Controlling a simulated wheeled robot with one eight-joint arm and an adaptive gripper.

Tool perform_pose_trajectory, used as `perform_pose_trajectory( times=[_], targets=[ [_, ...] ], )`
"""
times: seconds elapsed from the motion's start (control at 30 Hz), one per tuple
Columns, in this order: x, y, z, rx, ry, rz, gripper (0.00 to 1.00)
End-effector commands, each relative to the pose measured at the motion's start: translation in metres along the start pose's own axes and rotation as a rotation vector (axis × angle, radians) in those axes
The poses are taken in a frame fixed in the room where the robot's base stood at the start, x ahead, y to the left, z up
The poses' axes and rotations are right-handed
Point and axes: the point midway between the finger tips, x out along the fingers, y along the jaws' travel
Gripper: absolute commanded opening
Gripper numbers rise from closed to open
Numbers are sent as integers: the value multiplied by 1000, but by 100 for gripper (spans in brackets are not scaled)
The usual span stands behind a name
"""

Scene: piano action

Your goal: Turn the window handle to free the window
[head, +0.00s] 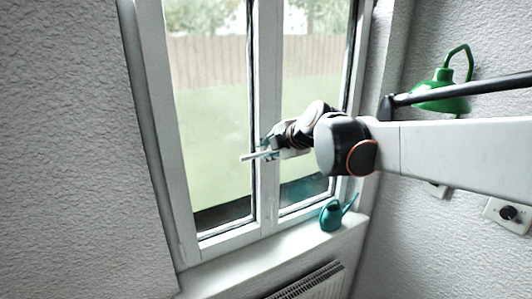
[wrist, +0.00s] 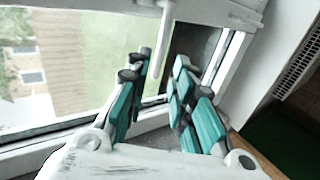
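The white window handle (head: 248,157) juts out sideways, to the left, from the middle frame of the window in the head view. In the wrist view, the handle (wrist: 163,42) runs down from the frame, and its free end appears between my fingertips. My gripper (head: 268,146) is at the handle in the head view and hides its base. In the wrist view, my gripper (wrist: 157,68) is open, with teal pads on either side of the handle and visible gaps. I cannot tell how deep the handle lies between the fingers. The window (head: 210,110) looks closed.
A teal watering can (head: 331,214) stands on the windowsill (head: 235,275) below my gripper. A radiator (head: 310,284) is under the sill. A green lamp (head: 442,95) is on the right wall, behind my arm. The left side is bare wall.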

Motion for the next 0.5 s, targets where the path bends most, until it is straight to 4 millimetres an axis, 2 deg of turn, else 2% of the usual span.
perform_pose_trajectory(
  times=[0.2, 0.5],
  targets=[
    [-16, 0, 0, -1, 0, 0, 22],
    [-17, 0, 0, -1, 0, 0, 22]
  ],
)
